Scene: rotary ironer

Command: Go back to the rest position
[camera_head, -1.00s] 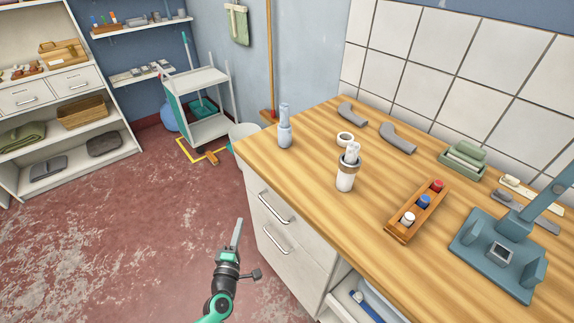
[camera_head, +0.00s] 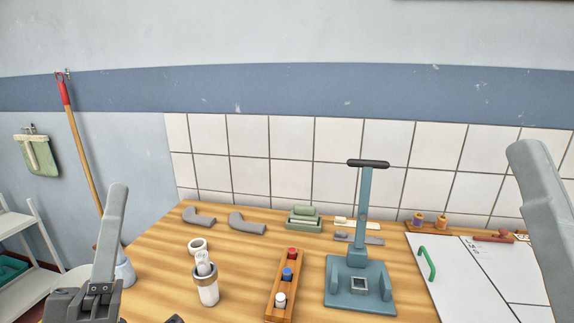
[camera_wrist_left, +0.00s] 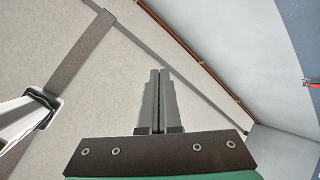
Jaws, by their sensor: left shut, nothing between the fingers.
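My left gripper (camera_head: 118,192) stands at the left of the head view, pointing up in front of the workbench (camera_head: 160,255). Its fingers are together and hold nothing. In the left wrist view the two grey fingers (camera_wrist_left: 159,74) lie side by side, with pale flat surfaces behind them. A large grey part that seems to be my right gripper (camera_head: 543,190) rises at the right edge of the head view. It is cut off, and I cannot tell whether it is open.
A white board with a green handle (camera_head: 465,278) lies at right.

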